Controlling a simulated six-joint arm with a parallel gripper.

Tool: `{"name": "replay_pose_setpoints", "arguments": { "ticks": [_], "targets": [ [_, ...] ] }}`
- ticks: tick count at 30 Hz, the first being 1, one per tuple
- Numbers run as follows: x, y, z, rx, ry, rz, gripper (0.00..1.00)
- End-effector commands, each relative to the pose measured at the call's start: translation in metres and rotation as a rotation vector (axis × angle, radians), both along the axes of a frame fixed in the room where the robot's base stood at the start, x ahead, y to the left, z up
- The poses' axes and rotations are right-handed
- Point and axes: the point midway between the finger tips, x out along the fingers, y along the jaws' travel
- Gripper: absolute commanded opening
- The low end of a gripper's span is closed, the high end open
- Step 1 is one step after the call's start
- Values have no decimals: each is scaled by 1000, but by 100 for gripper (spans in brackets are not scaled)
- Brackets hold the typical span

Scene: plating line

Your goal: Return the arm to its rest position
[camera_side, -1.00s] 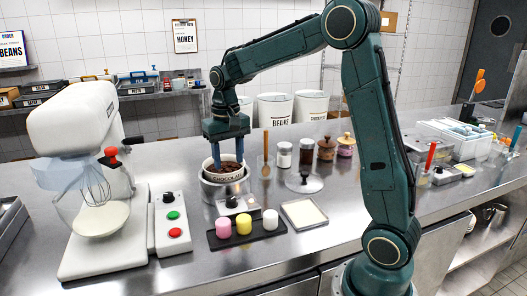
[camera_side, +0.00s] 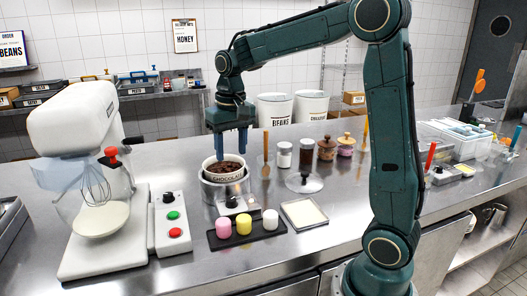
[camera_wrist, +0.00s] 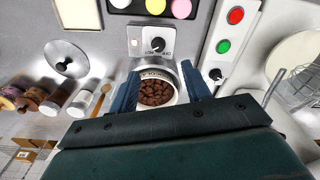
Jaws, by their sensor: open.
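My gripper (camera_side: 230,152) is open and empty. In the side view its fingers point down just above a white bowl (camera_side: 224,176) marked with chocolate lettering and filled with brown pieces. The bowl sits on a round metal warmer (camera_side: 209,190) with a dial box in front. In the wrist view the two blue fingers of my gripper (camera_wrist: 162,88) stand apart on either side of the bowl (camera_wrist: 157,75), with nothing held between them. My arm reaches over the counter from the right.
A stand mixer (camera_side: 75,130) stands at the left beside a button panel (camera_side: 169,222). A black tray (camera_side: 262,236) with coloured cups and a cream-filled square tray (camera_side: 304,213) lie in front. A metal lid (camera_side: 304,182), a wooden spoon (camera_side: 266,160) and several jars stand right of the bowl.

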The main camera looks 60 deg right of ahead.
Motion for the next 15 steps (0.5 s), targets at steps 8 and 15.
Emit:
{"name": "replay_pose_setpoints", "arguments": {
  "ticks": [8, 15],
  "targets": [
    [-45, 30, 27, -26, -96, 106, 48],
    [-88, 53, 39, -49, -181, 202, 48]
  ]
}}
